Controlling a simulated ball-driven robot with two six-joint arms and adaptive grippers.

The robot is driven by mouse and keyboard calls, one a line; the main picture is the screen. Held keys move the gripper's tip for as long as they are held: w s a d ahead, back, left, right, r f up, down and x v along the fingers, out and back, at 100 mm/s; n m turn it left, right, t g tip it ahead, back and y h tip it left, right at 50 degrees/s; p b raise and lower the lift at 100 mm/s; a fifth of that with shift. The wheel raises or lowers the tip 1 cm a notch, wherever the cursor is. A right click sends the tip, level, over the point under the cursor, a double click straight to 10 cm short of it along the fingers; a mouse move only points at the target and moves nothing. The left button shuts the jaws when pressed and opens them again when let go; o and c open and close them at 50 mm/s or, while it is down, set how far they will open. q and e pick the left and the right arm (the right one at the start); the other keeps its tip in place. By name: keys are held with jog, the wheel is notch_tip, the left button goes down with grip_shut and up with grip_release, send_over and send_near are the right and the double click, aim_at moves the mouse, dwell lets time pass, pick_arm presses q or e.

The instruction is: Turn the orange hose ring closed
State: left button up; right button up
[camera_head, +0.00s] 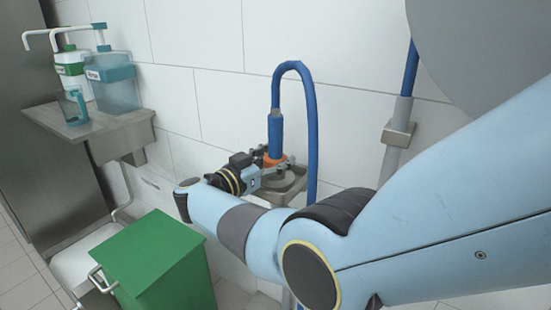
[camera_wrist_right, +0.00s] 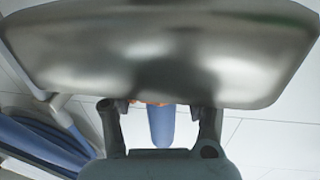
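The orange hose ring (camera_head: 272,160) sits around the lower end of the blue hose (camera_head: 276,135), just above a small grey metal basin (camera_head: 284,190) on the wall. My right gripper (camera_head: 275,162) reaches it from the left, with its fingers on either side of the ring. In the right wrist view the fingers (camera_wrist_right: 160,108) stand wide apart, with the hose's blue end (camera_wrist_right: 161,127) and a sliver of the orange ring (camera_wrist_right: 150,103) between them. Contact with the ring does not show clearly. The fingers and basin hide part of the ring. My left gripper is not in view.
A shelf (camera_head: 115,130) at the left holds a teal dispenser bottle (camera_head: 112,82), a green-and-white bottle (camera_head: 71,68) and a teal cup (camera_head: 74,105). A green box (camera_head: 150,255) stands below. A grey pipe (camera_head: 396,140) runs along the wall right of the hose.

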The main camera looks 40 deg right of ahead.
aim_at(270, 120)
jog(key=o, duration=0.4)
notch_tip(270, 120, up, 10)
jog(key=shift+f, duration=0.1)
dwell(0.4)
